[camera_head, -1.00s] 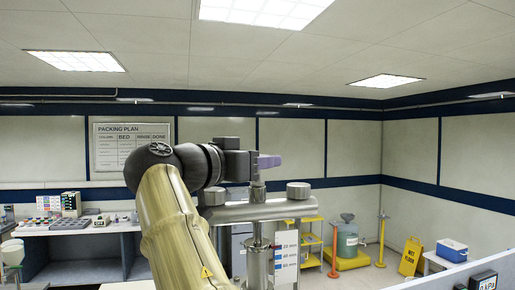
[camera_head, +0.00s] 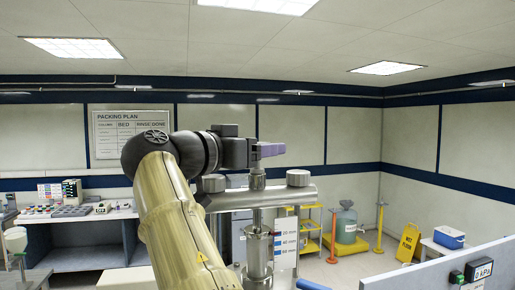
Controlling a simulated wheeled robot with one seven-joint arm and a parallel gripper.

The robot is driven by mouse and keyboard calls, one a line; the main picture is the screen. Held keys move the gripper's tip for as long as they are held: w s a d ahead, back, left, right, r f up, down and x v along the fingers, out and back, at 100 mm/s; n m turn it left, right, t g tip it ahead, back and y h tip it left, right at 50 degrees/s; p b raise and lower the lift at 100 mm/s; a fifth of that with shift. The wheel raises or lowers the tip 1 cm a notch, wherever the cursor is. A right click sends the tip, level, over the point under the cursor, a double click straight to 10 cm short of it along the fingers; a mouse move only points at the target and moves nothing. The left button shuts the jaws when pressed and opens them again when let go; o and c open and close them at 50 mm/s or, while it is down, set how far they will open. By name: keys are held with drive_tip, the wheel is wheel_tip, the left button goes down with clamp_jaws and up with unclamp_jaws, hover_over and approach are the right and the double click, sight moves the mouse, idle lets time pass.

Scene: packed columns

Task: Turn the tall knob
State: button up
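A metal crossbar (camera_head: 235,199) on top of a steel column (camera_head: 257,250) carries a tall, narrow knob (camera_head: 257,181) at its middle. A short, wide knob (camera_head: 214,184) sits at the left, and another short knob (camera_head: 298,178) sits at the right end. My gripper (camera_head: 272,150), with purple fingers pointing right, is at the top of the tall knob. I see the fingers from the side, so their opening is hidden. I cannot tell whether they touch the tall knob or are in front of or behind it.
A sign with several mm marks (camera_head: 285,243) hangs beside the column. A low partition (camera_head: 430,265) with a kPa display (camera_head: 481,270) is at the right. A bench (camera_head: 75,218) with trays is at the left. A yellow stand and a wet-floor sign (camera_head: 408,243) are behind.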

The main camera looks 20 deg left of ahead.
drive_tip(key=p+v, duration=0.1)
drive_tip(key=v, duration=1.6)
